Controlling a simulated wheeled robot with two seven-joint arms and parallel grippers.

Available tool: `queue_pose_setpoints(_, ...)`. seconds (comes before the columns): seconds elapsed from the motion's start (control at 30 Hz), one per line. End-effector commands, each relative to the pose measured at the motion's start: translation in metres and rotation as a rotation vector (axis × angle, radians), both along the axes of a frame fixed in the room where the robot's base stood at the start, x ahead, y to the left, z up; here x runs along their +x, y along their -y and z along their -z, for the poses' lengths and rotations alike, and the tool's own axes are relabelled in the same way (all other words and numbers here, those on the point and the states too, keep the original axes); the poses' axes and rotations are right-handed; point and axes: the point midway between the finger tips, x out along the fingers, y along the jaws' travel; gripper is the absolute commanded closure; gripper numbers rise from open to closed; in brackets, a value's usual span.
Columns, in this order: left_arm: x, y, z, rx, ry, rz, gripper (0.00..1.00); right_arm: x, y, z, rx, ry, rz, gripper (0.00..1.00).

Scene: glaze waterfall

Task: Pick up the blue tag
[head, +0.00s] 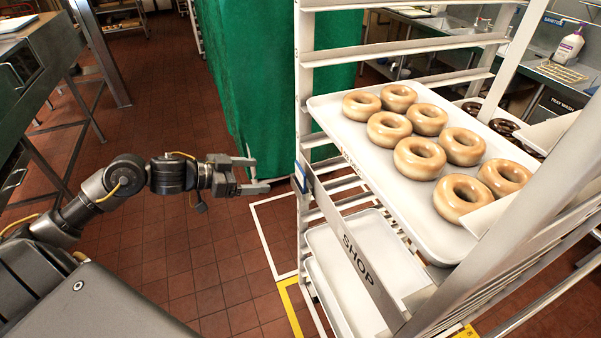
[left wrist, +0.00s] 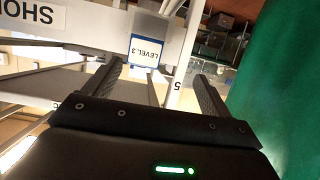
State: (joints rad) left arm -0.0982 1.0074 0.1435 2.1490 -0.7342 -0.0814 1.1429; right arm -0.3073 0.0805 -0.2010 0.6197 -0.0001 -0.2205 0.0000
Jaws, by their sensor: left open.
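The blue tag (head: 300,178) hangs at the left front corner of the white rack, at the end of the SHOP strip. In the left wrist view the tag (left wrist: 147,52) is white with a blue border and reads LEVEL 3, upside down. My left gripper (head: 261,175) is open and empty, just left of the tag and pointing at it. In the left wrist view the tag lies beyond the fingertips, between the two fingers and nearer the left one. It looks apart from both fingers. My right gripper is in neither view.
The white rack (head: 306,95) holds a tray (head: 345,133) of several glazed doughnuts, with the SHOP strip (head: 358,262) below it. A green curtain (head: 262,80) hangs behind my left gripper. The tiled floor (head: 190,265) below the gripper is clear.

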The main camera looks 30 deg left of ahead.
Motion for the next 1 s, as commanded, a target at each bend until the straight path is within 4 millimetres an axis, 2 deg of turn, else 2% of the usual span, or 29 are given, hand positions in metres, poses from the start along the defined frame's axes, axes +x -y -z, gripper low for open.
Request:
queue_pose_setpoints(0.03,-0.005,0.006,-0.012,0.013,0.004,0.025,0.16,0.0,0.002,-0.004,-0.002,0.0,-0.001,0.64)
queue_pose_setpoints(0.1,-0.01,0.011,-0.02,0.021,0.004,0.043,0.16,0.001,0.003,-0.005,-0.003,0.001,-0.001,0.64)
queue_pose_setpoints(0.23,-0.014,0.014,-0.024,0.025,0.003,0.055,0.16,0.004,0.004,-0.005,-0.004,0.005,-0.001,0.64)
queue_pose_setpoints(0.37,-0.009,0.018,-0.022,0.022,0.003,0.053,0.16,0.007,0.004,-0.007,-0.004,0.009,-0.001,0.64)
queue_pose_setpoints(0.7,0.022,0.045,-0.005,0.021,0.004,0.052,0.16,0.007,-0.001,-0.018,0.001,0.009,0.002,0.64)
queue_pose_setpoints(1.0,0.03,0.053,0.0,0.021,0.003,0.053,0.16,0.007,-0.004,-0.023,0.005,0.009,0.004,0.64)
